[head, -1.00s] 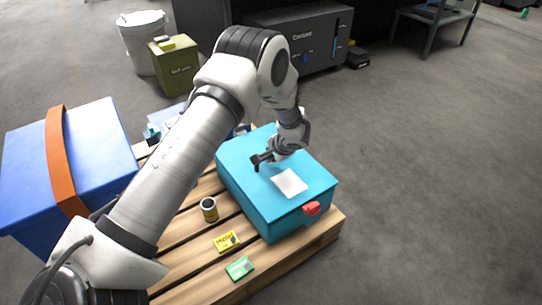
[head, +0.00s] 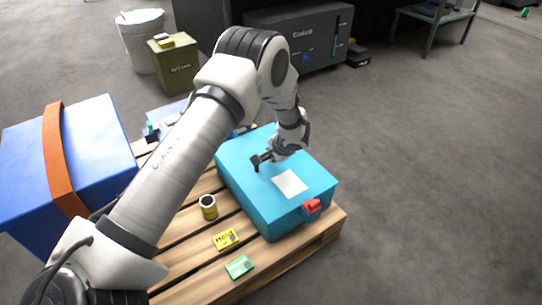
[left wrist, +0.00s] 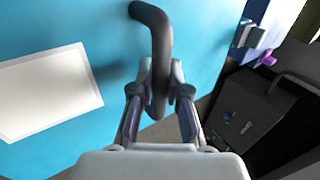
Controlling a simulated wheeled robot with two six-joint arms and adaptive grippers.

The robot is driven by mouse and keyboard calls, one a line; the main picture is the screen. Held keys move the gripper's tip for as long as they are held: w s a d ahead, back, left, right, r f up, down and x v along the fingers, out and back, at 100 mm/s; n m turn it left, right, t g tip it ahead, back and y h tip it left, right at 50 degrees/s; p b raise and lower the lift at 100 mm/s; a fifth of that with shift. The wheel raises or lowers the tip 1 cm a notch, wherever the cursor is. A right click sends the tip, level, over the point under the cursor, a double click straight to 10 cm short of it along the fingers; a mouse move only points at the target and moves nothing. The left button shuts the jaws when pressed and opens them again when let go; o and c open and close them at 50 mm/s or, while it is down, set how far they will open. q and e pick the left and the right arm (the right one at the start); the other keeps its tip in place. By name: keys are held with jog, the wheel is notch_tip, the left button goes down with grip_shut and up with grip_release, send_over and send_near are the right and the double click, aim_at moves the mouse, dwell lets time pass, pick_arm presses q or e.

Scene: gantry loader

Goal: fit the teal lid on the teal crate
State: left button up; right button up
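The teal lid (head: 318,184) has a white label and a dark bar handle. It lies over the teal crate (head: 252,205), which stands on a wooden pallet. The outlines of lid and crate nearly line up; I cannot tell whether the lid is fully seated. My left gripper (head: 262,160) is above the lid at its handle. In the left wrist view the handle (left wrist: 152,28) passes between the fingertips (left wrist: 160,92), which are closed on it. The lid (left wrist: 110,25) fills much of that view. A red latch (head: 312,207) is on the crate's front. My right gripper is not in view.
A blue box (head: 95,145) with an orange strap stands at the left. A small can (head: 208,207), a yellow box (head: 226,239) and a green card (head: 239,267) lie on the pallet (head: 190,275). The floor at right is clear.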

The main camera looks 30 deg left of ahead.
pick_arm(q)
jog(key=o, duration=0.4)
jog(key=v, duration=1.2)
